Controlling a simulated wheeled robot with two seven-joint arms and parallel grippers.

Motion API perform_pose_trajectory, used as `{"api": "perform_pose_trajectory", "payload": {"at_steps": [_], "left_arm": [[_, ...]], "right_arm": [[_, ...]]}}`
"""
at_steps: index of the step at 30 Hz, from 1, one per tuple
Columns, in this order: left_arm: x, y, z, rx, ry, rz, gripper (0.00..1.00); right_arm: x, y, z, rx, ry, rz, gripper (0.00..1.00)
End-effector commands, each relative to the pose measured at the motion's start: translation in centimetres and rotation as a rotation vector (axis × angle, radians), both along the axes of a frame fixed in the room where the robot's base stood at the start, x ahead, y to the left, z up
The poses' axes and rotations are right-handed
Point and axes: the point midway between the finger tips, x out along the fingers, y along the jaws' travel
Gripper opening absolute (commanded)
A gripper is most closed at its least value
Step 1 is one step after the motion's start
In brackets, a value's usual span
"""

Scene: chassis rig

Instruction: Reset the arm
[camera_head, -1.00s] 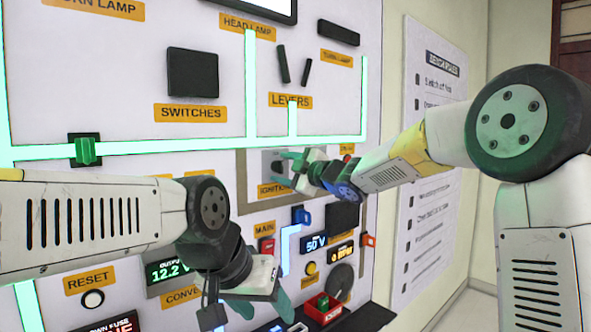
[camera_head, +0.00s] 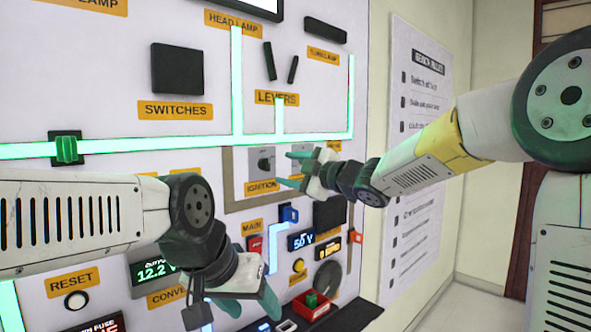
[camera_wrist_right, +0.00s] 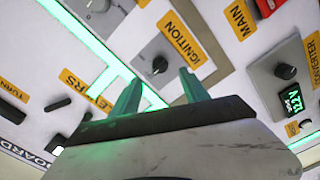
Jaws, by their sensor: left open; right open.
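My right gripper (camera_head: 296,168) is open and empty in front of the panel, just right of the ignition knob (camera_head: 264,163). In the right wrist view its two green fingers (camera_wrist_right: 160,92) point at the panel, with the ignition knob (camera_wrist_right: 160,65) beyond them and apart from them. My left gripper (camera_head: 250,305) is at the bottom, low in front of the panel. It is open, and I see nothing between its fingers. Part of the ignition plate is hidden behind my right gripper.
The white panel (camera_head: 110,110) carries a green lever (camera_head: 66,149), a dark switch block (camera_head: 177,69), the reset button (camera_head: 76,300) and a blue connector (camera_head: 288,214). A small red tray (camera_head: 311,306) sits on the dark ledge below. A checklist sheet (camera_head: 420,115) hangs on the right wall.

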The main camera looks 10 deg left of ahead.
Motion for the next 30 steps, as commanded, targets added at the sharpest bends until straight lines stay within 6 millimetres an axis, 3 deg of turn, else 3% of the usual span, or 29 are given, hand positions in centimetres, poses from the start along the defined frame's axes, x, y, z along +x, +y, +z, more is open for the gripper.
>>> {"api": "perform_pose_trajectory", "payload": {"at_steps": [5, 8, 11, 14, 15, 18, 21, 24, 27, 30], "left_arm": [[0.0, 0.0, 0.0, 0.0, 0.0, 0.0, 0.56], [0.0, 0.0, 0.0, 0.0, 0.0, 0.0, 0.56], [0.0, 0.0, 0.0, 0.0, 0.0, 0.0, 0.56], [0.0, 0.0, 0.0, 0.0, 0.0, 0.0, 0.56], [0.0, 0.0, 0.0, 0.0, 0.0, 0.0, 0.56], [0.0, 0.0, 0.0, 0.0, 0.0, 0.0, 0.56], [0.0, 0.0, 0.0, 0.0, 0.0, 0.0, 0.56], [0.0, 0.0, 0.0, 0.0, 0.0, 0.0, 0.56], [0.0, 0.0, 0.0, 0.0, 0.0, 0.0, 0.56], [0.0, 0.0, 0.0, 0.0, 0.0, 0.0, 0.56]], "right_arm": [[0.1, -0.4, 0.1, 0.002, 0.006, -0.014, 0.53], [0.3, -2.7, 0.3, 0.015, 0.054, -0.101, 0.53], [0.2, -8.0, 0.1, 0.053, 0.174, -0.283, 0.53], [-1.7, -14.9, -1.6, 0.125, 0.359, -0.512, 0.53], [-3.1, -17.5, -2.7, 0.157, 0.442, -0.599, 0.53], [-7.5, -22.8, -6.1, 0.249, 0.658, -0.786, 0.53], [-13.1, -26.2, -9.9, 0.341, 0.882, -0.932, 0.53], [-18.9, -27.6, -13.4, 0.424, 1.094, -1.029, 0.53], [-23.6, -27.8, -16.1, 0.482, 1.267, -1.082, 0.53], [-26.8, -27.3, -17.7, 0.517, 1.386, -1.105, 0.53]]}}
